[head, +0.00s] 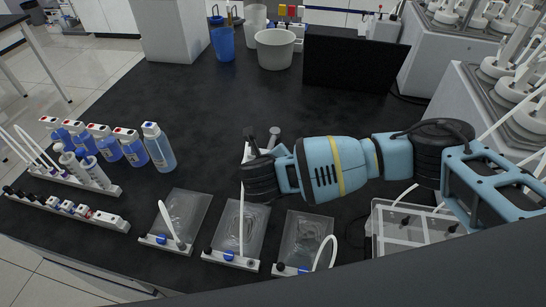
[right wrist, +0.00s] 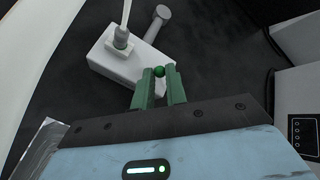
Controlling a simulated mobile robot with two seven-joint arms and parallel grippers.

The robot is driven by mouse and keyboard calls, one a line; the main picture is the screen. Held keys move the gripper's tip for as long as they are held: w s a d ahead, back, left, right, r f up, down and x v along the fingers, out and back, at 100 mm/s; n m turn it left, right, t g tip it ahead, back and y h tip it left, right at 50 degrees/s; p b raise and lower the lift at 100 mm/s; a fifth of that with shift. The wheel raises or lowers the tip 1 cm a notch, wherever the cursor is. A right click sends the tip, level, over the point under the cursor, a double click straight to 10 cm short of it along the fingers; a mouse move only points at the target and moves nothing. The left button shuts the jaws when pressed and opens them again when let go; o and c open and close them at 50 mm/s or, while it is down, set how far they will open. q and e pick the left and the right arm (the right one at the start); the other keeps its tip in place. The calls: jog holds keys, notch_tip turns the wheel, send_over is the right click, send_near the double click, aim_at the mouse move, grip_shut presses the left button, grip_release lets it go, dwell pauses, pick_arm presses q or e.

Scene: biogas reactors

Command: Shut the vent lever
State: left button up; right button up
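A white block (right wrist: 128,62) with a grey lever (right wrist: 157,22) on it lies just beyond my right fingertips in the right wrist view. The lever has a round end and slants up and right; I take it for the vent lever. Its grey end also shows in the head view (head: 274,131), behind my right wrist. My right gripper (right wrist: 159,72) has green fingers with a narrow gap between them. A small green ball (right wrist: 159,71) shows at that gap; I cannot tell whether the fingers touch it. In the head view my arm hides much of the block. My left gripper is not in view.
Clear trays (head: 184,218) stand along the front edge. A white bucket (head: 275,50), a blue cup (head: 223,43) and a black panel (head: 353,64) stand at the back.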

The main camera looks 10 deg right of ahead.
jog(key=o, duration=0.5)
jog(key=v, duration=0.7)
jog(key=shift+s+a+r, duration=0.1)
jog(key=shift+s+r, duration=0.15)
jog(key=shift+s, duration=0.1)
